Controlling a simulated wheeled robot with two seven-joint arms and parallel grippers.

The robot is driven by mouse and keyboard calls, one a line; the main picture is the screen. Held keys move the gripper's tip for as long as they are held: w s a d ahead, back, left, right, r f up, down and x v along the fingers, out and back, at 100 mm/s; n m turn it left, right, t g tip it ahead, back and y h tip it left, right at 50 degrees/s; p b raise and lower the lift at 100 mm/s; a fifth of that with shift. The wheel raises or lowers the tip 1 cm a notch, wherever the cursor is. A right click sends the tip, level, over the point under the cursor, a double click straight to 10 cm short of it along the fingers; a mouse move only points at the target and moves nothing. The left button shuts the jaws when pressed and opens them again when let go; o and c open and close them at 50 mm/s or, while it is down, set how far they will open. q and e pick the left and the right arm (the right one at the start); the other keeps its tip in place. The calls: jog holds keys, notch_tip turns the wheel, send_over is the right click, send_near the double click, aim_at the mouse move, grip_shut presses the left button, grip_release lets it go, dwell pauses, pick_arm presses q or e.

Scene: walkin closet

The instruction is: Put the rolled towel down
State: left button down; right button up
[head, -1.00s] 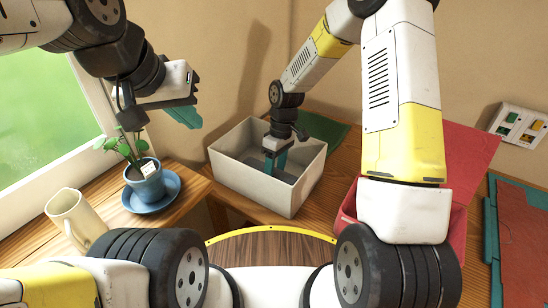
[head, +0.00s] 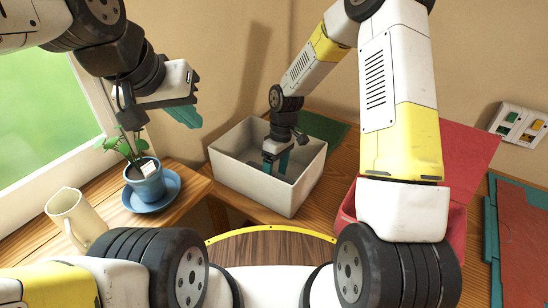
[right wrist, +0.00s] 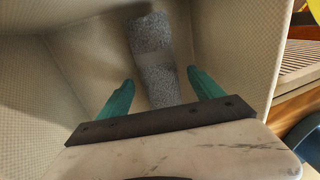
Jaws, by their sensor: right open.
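The rolled towel (right wrist: 158,82) is grey and speckled with a paler band around its middle. In the right wrist view it lies in the white box (right wrist: 235,55), partly in shadow. My right gripper (right wrist: 161,91) is open, its teal fingers on either side of the towel with gaps showing. In the head view my right gripper (head: 276,165) reaches down into the white box (head: 290,190); the towel is hidden there. My left gripper (head: 184,116) hangs over the left side near the window, seen side-on, so its opening cannot be told. Nothing shows in it.
A potted plant (head: 147,183) on a blue saucer (head: 160,197) and a cream pitcher (head: 75,215) stand on the left ledge. A red container (head: 349,212) is right of the box, partly behind my arm. A green sheet (head: 322,126) lies behind the box. A switch panel (head: 520,122) is at right.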

jog(key=v, duration=1.2)
jog(key=s+d+r+m+t, duration=0.2)
jog(key=s+d+r, duration=0.1)
jog(key=r, duration=0.4)
jog(key=s+d+r+m+t, duration=0.2)
jog(key=s+d+r+m, duration=0.15)
jog(key=r, duration=0.35)
jog(key=s+d+r+m+t, duration=0.2)
jog(key=s+r, duration=0.1)
jog(key=s, duration=0.3)
jog(key=s+d+r+m+t, duration=0.2)
jog(key=s+m, duration=0.1)
jog(key=s, duration=0.3)
jog(key=shift+s+d+r+y, duration=0.4)
